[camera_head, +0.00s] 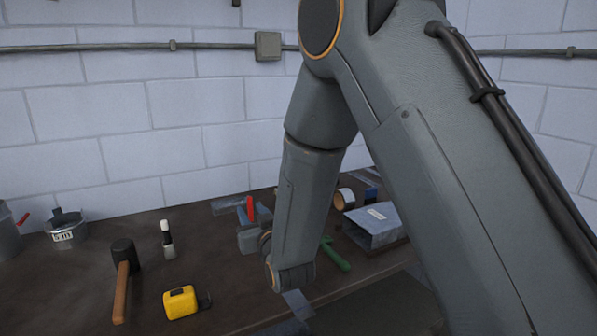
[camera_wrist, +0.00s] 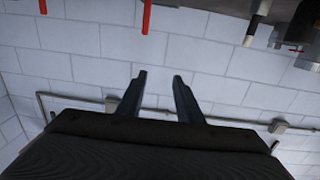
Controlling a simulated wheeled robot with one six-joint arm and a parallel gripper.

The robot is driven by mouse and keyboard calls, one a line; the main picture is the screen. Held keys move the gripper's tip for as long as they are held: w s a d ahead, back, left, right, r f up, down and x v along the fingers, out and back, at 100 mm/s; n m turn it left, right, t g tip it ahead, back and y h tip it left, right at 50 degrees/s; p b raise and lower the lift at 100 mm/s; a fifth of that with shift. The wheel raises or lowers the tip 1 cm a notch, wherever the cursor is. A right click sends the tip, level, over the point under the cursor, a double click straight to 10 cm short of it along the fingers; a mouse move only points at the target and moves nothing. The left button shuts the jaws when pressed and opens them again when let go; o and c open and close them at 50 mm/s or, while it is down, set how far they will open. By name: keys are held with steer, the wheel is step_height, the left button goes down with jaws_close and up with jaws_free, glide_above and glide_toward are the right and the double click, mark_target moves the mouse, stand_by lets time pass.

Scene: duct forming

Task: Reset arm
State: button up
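My arm fills the middle and right of the head view, bent over the workbench (camera_head: 225,285). In the head view my gripper is mostly hidden behind the arm's lower link. In the wrist view my gripper (camera_wrist: 158,85) shows two dark fingers standing apart with nothing between them. Behind them is the white block wall (camera_wrist: 225,95). The wrist view looks upside down, with the bench edge along its top.
On the bench are a mallet (camera_head: 122,275), a yellow tape measure (camera_head: 180,302), a marker-like bottle (camera_head: 168,240), a metal can (camera_head: 66,228), a grey sheet-metal duct piece (camera_head: 374,226), a tape roll (camera_head: 344,199) and a green-handled tool (camera_head: 335,256). A conduit with a box (camera_head: 268,46) runs along the wall.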

steer(key=s+d+f+g+h+b, duration=0.1)
steer(key=d+f+g, duration=0.1)
steer(key=d+f, duration=0.2)
steer(key=s+d+f+m+g+h+b, duration=0.1)
steer(key=d+f, duration=0.3)
steer(key=d, duration=0.4)
steer(key=s+d+f+m+g+h+b, duration=0.1)
steer(key=s+d+f+g+h+b, duration=0.2)
steer(key=d, duration=0.3)
steer(key=shift+s+d+f+g, duration=0.2)
steer(key=shift+d+f+g, duration=0.1)
steer(key=shift+f+g, duration=0.2)
steer(key=s+d+f+m+g+h+b, duration=0.1)
steer(key=s+d+g, duration=0.3)
steer(key=s, duration=0.7)
steer(key=s+d+f+m+g+h+b, duration=0.1)
steer(key=s+d+f+m+g+b, duration=0.1)
steer(key=s+d, duration=0.7)
step_height(320, 180, down, 2)
steer(key=s+g+b, duration=0.1)
steer(key=s+g, duration=0.1)
steer(key=shift+s+g, duration=0.3)
steer(key=shift+g, duration=0.1)
